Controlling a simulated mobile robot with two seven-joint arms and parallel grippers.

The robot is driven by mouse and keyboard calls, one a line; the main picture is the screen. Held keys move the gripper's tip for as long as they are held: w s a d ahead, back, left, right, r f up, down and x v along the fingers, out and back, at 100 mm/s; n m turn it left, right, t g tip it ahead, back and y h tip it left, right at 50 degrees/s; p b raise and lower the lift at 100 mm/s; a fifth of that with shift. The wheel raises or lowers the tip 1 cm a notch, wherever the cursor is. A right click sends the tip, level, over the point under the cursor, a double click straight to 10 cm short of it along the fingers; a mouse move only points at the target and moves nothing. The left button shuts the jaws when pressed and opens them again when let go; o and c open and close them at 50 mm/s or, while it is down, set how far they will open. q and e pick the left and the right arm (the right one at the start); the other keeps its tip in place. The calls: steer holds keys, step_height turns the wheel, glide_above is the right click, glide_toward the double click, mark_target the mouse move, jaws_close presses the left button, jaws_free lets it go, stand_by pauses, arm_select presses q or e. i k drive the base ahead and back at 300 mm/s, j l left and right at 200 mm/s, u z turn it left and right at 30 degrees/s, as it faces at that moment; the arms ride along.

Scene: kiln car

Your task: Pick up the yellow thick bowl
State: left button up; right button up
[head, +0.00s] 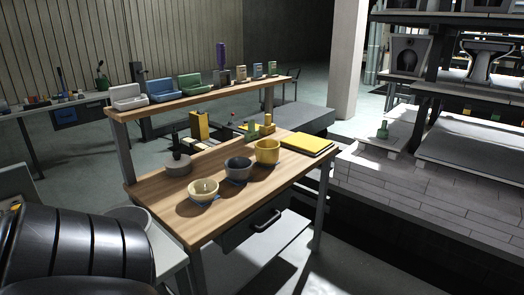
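A yellow thick-walled bowl (267,152) stands upright on the wooden workbench (168,211), toward its right side. It is the farthest of three bowls in a slanting row. A dark grey bowl (238,170) stands nearer to me, and a pale cream-yellow bowl (203,192) is nearest, by the front edge. Each of these two rests on a small blue piece. Neither of my grippers shows in the head view. A black rounded arm part of mine fills the lower left corner, well apart from the bowls.
A yellow pad (307,144) lies right of the yellow bowl, and small green items (251,131) stand behind it. A raised shelf (205,96) with basins runs along the back. A drawer (253,229) hangs under the bench. A white bucket (128,217) is at left.

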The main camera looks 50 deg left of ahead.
mark_target(267, 150)
steer(key=i+u, duration=0.45)
steer(key=i, duration=0.9)
steer(key=i+u, duration=0.15)
steer(key=i, duration=0.55)
steer(key=i+l+u, duration=0.15)
steer(key=i, duration=0.55)
steer(key=i+u, duration=0.2)
steer(key=u, duration=0.15)
steer(key=i+l+u, duration=0.1)
steer(key=u, duration=0.3)
steer(key=i+l+u, duration=0.2)
steer(key=u, duration=0.15)
steer(key=i+u, duration=0.1)
steer(key=u, duration=1.5)
